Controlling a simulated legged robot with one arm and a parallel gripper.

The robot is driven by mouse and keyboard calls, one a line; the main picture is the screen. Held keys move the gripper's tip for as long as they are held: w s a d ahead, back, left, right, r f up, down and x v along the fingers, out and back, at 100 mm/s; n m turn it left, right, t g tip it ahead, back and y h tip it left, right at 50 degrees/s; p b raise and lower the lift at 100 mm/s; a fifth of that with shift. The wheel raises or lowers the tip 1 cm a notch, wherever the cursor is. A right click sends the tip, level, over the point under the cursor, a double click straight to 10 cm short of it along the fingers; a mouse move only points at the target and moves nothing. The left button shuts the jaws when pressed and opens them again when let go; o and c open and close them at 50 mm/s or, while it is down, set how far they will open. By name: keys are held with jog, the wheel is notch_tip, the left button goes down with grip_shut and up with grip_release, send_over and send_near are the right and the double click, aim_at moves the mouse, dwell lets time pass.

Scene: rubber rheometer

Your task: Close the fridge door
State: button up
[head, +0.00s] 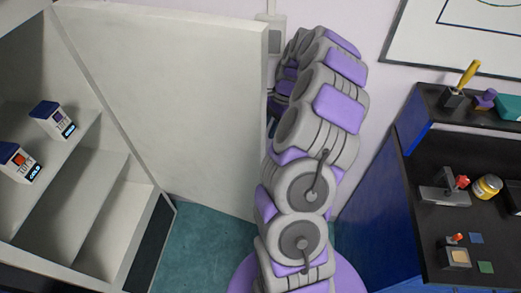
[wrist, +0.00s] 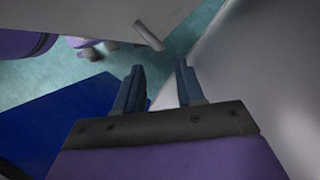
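The white fridge (head: 90,215) stands at the left in the head view with its door (head: 165,85) wide open. Its shelves show, with small boxes on them. My arm reaches up past the door's free edge, and my gripper is hidden from the head view. In the wrist view my gripper (wrist: 160,85) has its two dark fingers apart, with nothing between them. A short grey bar (wrist: 148,35), which looks like the door handle, lies just beyond the fingertips. It appears close to a pale panel (wrist: 100,12), probably the door's outer face. I cannot tell whether anything touches.
A blue bench (head: 375,215) with a black top stands at the right, holding small tools, a yellow jar (head: 487,187) and coloured squares. A whiteboard (head: 465,30) hangs on the wall behind. Teal floor (head: 205,245) lies clear between the fridge and my base.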

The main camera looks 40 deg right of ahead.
jog(key=b+x, duration=0.1)
jog(key=x, duration=0.9)
jog(key=shift+a+f, duration=0.15)
jog(key=shift+f, duration=0.1)
jog(key=shift+d+f, duration=0.1)
jog(key=shift+d, duration=0.5)
jog(key=c, duration=0.3)
jog(key=shift+d+f, duration=0.1)
jog(key=shift+d, duration=0.2)
jog(key=c, duration=0.3)
jog(key=shift+a, duration=0.15)
grip_shut()
jog(key=shift+a, duration=0.35)
jog(key=shift+d, duration=0.1)
